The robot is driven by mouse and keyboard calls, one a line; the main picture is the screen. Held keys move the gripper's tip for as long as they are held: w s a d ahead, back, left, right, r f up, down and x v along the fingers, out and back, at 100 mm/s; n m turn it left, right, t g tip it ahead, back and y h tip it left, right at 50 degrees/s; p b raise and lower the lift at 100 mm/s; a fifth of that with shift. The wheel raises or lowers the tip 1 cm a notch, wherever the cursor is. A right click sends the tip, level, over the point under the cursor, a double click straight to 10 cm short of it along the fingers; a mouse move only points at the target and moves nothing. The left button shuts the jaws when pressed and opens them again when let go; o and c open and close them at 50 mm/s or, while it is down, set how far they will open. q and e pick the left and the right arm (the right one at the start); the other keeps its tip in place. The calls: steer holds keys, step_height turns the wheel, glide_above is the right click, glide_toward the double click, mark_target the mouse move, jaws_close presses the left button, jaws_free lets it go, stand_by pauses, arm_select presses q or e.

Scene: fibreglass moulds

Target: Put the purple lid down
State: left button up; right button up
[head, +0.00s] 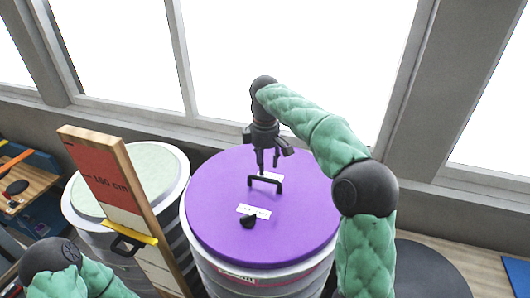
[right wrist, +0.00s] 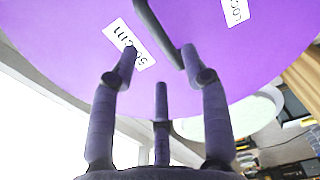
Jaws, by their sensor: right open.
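The purple lid (head: 225,200) is a wide flat disc lying on top of a pale drum (head: 255,277). It also fills the top of the right wrist view (right wrist: 215,75). A black bar handle (head: 265,181) stands near its middle. My right gripper (head: 268,164) points down just above the handle. In the right wrist view its fingers (right wrist: 160,65) are spread and open, with the handle (right wrist: 160,32) between or just beyond the tips; contact cannot be told. My left arm shows at the lower left, but its gripper is out of view.
A second drum with a pale green top (head: 150,172) stands to the left. A tall wooden board with a red panel (head: 100,175) leans in front of it. A black knob (head: 248,221) and white labels are on the lid. Windows rise behind; a dark round thing (head: 430,270) lies at right.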

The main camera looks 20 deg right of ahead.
steer(key=shift+r, duration=2.5)
